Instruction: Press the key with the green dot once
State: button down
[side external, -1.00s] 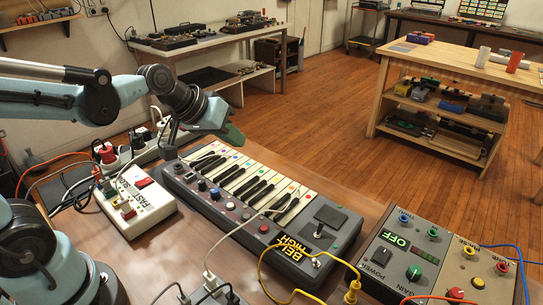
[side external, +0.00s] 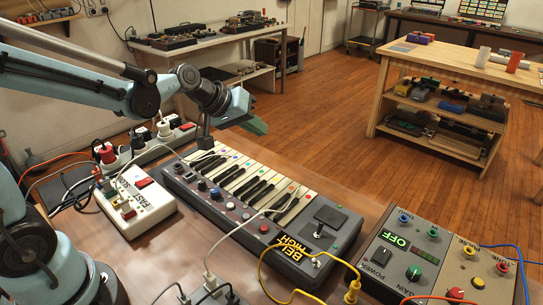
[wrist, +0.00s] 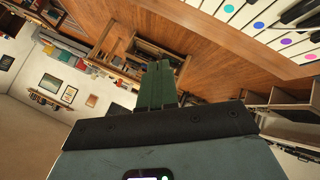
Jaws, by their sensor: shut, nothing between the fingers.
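The small keyboard (side external: 189,205) lies on the brown bench in the side view, with white and black keys and coloured dots on the white ones. I cannot single out the green dot at this size. The wrist view shows part of the white keys (wrist: 240,18) at the top right, with cyan, blue, purple and pink dots. My gripper (side external: 257,126) is in the air above and beyond the far end of the keys, apart from them. Its green fingers (wrist: 160,70) are together and empty, pointing away from the keys in the wrist view.
A white box (side external: 135,208) with a red switch and a power strip (side external: 150,146) with plugs stand left of the keyboard. A grey control box (side external: 440,262) stands at the right. Yellow and white cables (side external: 262,262) cross the near side.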

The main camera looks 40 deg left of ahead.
aim_at(258, 173)
jog(key=shift+f, duration=4.3)
jog(key=shift+f, duration=0.15)
jog(key=shift+f, duration=0.25)
jog(key=shift+f, duration=0.55)
jog(key=shift+r, duration=1)
jog(key=shift+r, duration=2.5)
